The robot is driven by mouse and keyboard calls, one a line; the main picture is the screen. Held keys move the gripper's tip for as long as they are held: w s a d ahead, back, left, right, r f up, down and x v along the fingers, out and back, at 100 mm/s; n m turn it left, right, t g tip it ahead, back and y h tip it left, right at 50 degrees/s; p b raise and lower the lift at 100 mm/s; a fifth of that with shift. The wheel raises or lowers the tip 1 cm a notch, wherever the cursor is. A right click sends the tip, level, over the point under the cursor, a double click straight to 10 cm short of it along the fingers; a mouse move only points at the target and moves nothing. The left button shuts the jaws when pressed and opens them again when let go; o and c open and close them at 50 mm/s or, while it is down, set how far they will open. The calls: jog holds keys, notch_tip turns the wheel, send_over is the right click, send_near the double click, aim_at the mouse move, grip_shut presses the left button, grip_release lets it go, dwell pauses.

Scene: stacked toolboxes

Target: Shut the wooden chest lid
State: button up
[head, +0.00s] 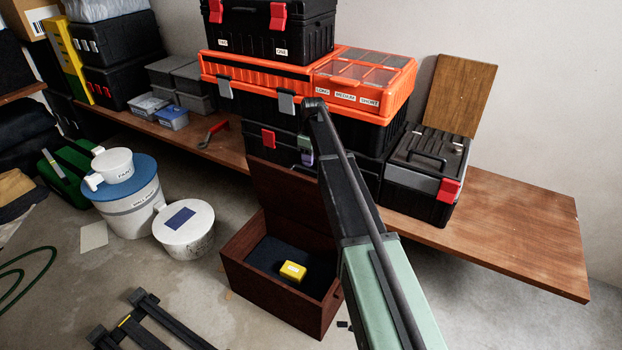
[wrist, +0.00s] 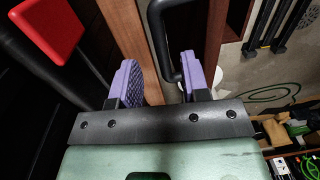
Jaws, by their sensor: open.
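The dark wooden chest (head: 300,311) stands on the floor in front of the bench. Its lid (head: 278,192) is raised, tilted back toward the bench, and its right part is hidden by my arm. A yellow box (head: 293,271) lies inside on the dark lining. My gripper (head: 307,150) is above and behind the lid, close to the front of the stacked toolboxes. In the wrist view my gripper (wrist: 157,82) shows two purple fingers spread apart with nothing held between them. A black curved bar shows just beyond the fingers; I cannot tell whether it touches them.
The wooden bench (head: 520,243) carries orange and black toolboxes (head: 258,78) and a black-grey toolbox (head: 425,180) with a red latch. White buckets (head: 184,230) stand left of the chest. Black rails lie on the floor at front left. Floor at right front is clear.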

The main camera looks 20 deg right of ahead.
notch_tip(320, 180, down, 4)
jog(key=shift+s+a+f+b, duration=0.1)
jog(key=shift+f+b, duration=0.1)
jog(key=shift+b, duration=1.05)
jog(key=shift+r, duration=0.1)
jog(key=shift+c, duration=0.3)
grip_shut()
